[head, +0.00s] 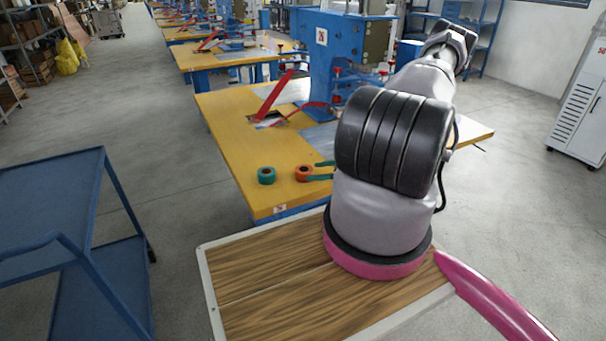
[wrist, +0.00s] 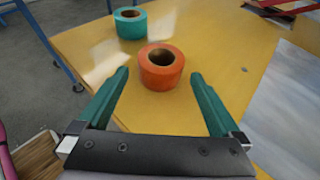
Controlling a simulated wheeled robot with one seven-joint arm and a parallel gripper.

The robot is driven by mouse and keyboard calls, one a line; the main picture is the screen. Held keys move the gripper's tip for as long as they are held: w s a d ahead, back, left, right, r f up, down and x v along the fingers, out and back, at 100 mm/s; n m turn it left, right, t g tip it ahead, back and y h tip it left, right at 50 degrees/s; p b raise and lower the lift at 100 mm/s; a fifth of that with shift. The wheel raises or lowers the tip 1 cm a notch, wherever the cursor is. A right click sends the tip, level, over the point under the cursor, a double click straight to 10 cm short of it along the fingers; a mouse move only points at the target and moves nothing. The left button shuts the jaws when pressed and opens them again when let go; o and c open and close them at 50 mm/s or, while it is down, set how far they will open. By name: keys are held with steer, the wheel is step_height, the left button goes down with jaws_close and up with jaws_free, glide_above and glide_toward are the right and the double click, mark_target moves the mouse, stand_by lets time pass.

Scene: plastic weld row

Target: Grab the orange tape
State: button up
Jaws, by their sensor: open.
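The orange tape (wrist: 161,74) is a roll lying flat on the yellow table (wrist: 92,45), and its dark core hole faces up. It also shows in the head view (head: 303,174), at the table's near part. My gripper (wrist: 162,82) is open, with one green finger to the left of the roll and one to the right. The roll stands between and slightly beyond the fingertips, and I see no contact. My arm hides the rest of the gripper there.
A teal tape roll (wrist: 130,22) stands to the left of and beyond the orange one, also seen in the head view (head: 266,175). A blue welding machine (head: 335,65) rises behind on the table. A blue cart (head: 60,215) stands at the left, with clear floor between.

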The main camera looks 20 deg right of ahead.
mark_target(309, 171)
steer(key=shift+x, duration=3.1)
steer(key=c, duration=1.2)
steer(key=shift+d+r, duration=0.1)
steer(key=shift+c, duration=0.2)
